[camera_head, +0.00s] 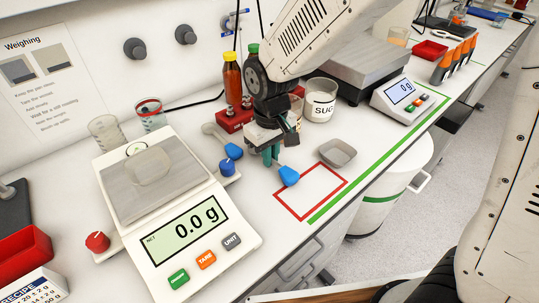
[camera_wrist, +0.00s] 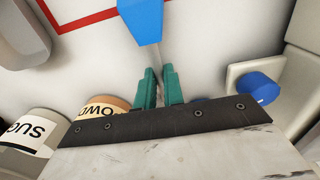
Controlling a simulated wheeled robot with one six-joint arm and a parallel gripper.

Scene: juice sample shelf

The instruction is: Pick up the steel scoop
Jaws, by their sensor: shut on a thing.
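The steel scoop shows mainly as its blue handle (camera_head: 288,176), which sticks out to the right of my gripper (camera_head: 271,156). In the wrist view the blue handle (camera_wrist: 140,18) is at the top, with a thin steel stem running from it down to my gripper's teal fingertips (camera_wrist: 158,78). The fingers are shut on that stem. The scoop's bowl is hidden behind the gripper. I cannot tell whether the scoop touches the counter.
A scale (camera_head: 180,225) reading 0.0 g stands at the left, with a blue knob (camera_head: 227,168) beside it. A grey dish (camera_head: 336,152) sits at the red outlined square (camera_head: 311,191). The SUGAR jar (camera_head: 319,101) and bottles (camera_head: 232,78) stand behind the gripper. The square's inside is clear.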

